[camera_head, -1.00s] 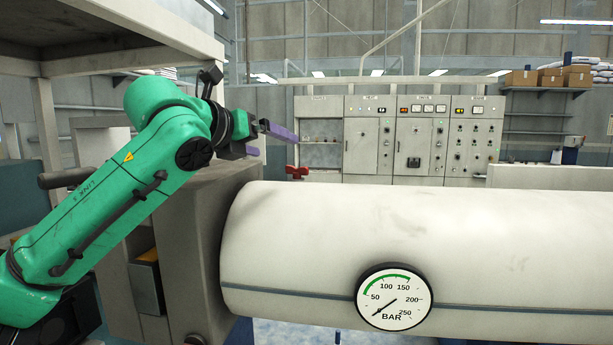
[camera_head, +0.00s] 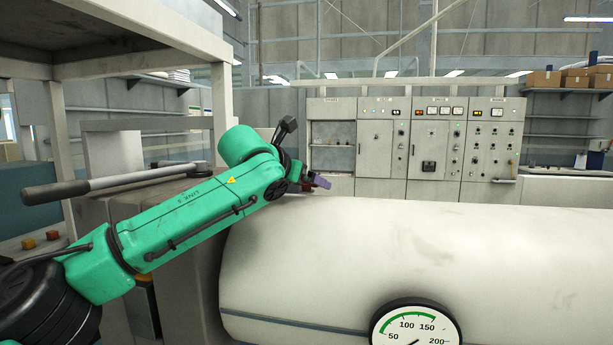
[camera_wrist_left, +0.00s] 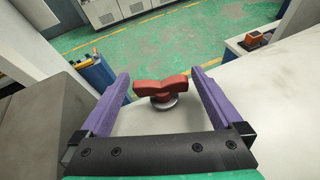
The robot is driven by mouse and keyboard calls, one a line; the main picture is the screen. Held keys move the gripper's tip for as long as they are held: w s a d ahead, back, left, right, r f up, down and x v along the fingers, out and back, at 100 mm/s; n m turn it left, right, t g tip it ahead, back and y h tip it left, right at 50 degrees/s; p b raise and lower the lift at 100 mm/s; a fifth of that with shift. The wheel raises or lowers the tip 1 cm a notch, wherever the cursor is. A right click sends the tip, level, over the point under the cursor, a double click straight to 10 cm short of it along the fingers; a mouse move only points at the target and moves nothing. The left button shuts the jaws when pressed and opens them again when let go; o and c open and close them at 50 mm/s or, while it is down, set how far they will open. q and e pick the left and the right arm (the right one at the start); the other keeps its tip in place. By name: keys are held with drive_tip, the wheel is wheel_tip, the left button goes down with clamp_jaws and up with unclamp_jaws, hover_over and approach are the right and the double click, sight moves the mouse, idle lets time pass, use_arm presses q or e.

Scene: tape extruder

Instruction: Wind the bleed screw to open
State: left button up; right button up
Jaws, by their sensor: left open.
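The bleed screw (camera_wrist_left: 161,91) is a red wing-shaped handle on a round metal base on the pale barrel. In the left wrist view it stands between the two purple fingers of my left gripper (camera_wrist_left: 162,98), with a gap on each side. The fingers are open and do not touch it. In the head view my left gripper (camera_head: 317,182) reaches over the far top side of the barrel, and the screw there is mostly hidden behind my arm and fingers. My right gripper is in neither view.
The large white barrel (camera_head: 480,250) fills the lower right, with a round pressure gauge (camera_head: 415,325) on its front. A long lever (camera_head: 110,180) lies behind my left arm. Control cabinets (camera_head: 430,145) stand at the back. Green floor (camera_wrist_left: 185,35) shows beyond the barrel.

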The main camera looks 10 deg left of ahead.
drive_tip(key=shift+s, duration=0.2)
use_arm(q)
drive_tip(key=shift+c, duration=0.6)
drive_tip(key=shift+w, duration=0.1)
drive_tip(key=c, duration=1.1)
drive_tip(key=shift+d+r+n+y+p, duration=0.1)
drive_tip(key=shift+n+y+p, duration=0.45)
drive_tip(key=shift+p, duration=0.2)
drive_tip(key=n+g+y+p, duration=0.1)
drive_tip(key=n+y+p, duration=0.4)
drive_tip(key=p, duration=0.3)
drive_tip(key=n+g+y+p, duration=0.1)
drive_tip(key=n+y+p, duration=0.4)
drive_tip(key=p, duration=0.3)
drive_tip(key=shift+r+g+y, duration=0.2)
drive_tip(key=shift+g+y, duration=0.1)
drive_tip(key=shift+y, duration=0.45)
drive_tip(key=shift+f+n+g+y+p, duration=0.3)
drive_tip(key=shift+n+g+y+p, duration=0.3)
drive_tip(key=shift+p, duration=0.4)
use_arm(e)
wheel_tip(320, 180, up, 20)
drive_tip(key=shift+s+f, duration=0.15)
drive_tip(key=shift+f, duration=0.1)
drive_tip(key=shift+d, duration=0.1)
